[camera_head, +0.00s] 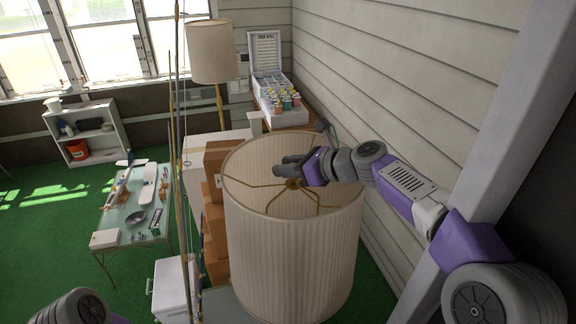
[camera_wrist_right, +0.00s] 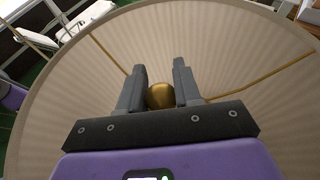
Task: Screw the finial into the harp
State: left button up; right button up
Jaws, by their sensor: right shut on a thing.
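A large pleated cream lampshade (camera_head: 293,245) stands in front of me with its top open. Thin brass spokes (camera_head: 255,183) run from its rim to the middle. My right gripper (camera_head: 284,170) reaches in over the rim from the right and is at the hub. In the right wrist view, my right gripper (camera_wrist_right: 160,92) has its two grey fingers on either side of a round brass finial (camera_wrist_right: 160,97), shut on it.
Cardboard boxes (camera_head: 214,200) stand close behind the shade on the left, with upright fishing rods (camera_head: 178,150) beside them. A glass table (camera_head: 135,215) with small items is farther left. The sided wall (camera_head: 400,90) is close on the right. Another lamp (camera_head: 212,52) stands behind.

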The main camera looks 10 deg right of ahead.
jog(key=shift+f+b, duration=0.4)
jog(key=shift+f, duration=0.2)
dwell(0.4)
jog(key=shift+r+m+t+h+p, duration=0.15)
jog(key=shift+m+t+h+p, duration=0.7)
jog(key=shift+m+h, duration=0.15)
jog(key=shift+w+d+m+h+p, duration=0.1)
jog(key=shift+d+m+h+p, duration=0.05)
jog(key=shift+m+h+p, duration=0.2)
jog(key=shift+t, duration=0.25)
jog(key=shift+d+m+t+h+p, duration=0.1)
jog(key=shift+m+t+h+p, duration=0.3)
jog(key=shift+m+h+p, duration=0.6)
jog(key=shift+m+h, duration=0.25)
